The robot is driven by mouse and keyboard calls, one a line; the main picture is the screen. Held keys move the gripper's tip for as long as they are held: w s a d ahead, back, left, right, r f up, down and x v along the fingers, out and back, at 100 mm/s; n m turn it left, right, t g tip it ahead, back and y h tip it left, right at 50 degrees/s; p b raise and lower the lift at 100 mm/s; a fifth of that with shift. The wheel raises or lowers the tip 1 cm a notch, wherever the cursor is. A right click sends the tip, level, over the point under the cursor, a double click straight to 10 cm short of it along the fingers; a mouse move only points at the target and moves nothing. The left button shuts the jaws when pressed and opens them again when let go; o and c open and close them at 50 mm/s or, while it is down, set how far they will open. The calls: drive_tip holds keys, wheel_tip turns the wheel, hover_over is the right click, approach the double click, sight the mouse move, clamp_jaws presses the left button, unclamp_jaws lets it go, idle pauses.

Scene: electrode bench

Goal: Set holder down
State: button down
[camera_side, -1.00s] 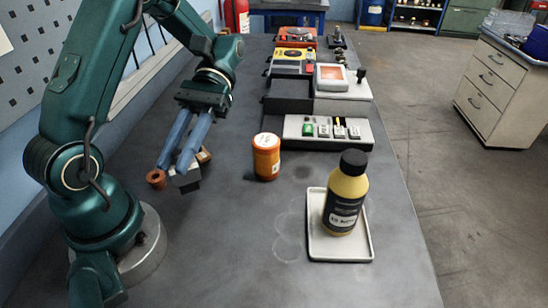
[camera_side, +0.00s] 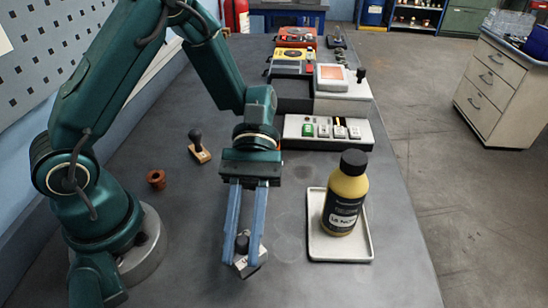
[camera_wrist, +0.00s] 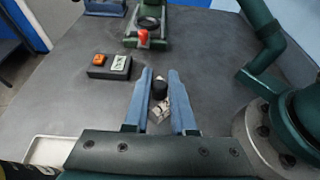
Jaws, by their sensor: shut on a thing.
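The holder (camera_side: 241,262), a small silvery-grey block with a black knob on top, is between the two blue fingers of my gripper (camera_side: 244,258). My gripper is shut on it and points down over the front middle of the bench. In the wrist view the holder (camera_wrist: 160,112) also sits between the fingers (camera_wrist: 160,76), its black knob toward the fingertips. The fingers hide part of its sides. I cannot tell whether its underside touches the bench.
A yellow bottle (camera_side: 346,195) stands on a white tray (camera_side: 342,252) to the right. A brown ring-like piece (camera_side: 156,179) and a black-handled, wooden-based piece (camera_side: 199,150) are at left. A button panel (camera_side: 330,131) is behind. The front bench (camera_side: 330,287) is clear.

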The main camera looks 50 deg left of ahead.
drive_tip(key=shift+s+d+f, duration=0.15)
drive_tip(key=shift+d+f, duration=0.15)
drive_tip(key=shift+f, duration=1.9)
drive_tip(key=shift+f, duration=0.1)
drive_tip(key=c, duration=0.7)
unclamp_jaws()
drive_tip(key=shift+c, duration=0.2)
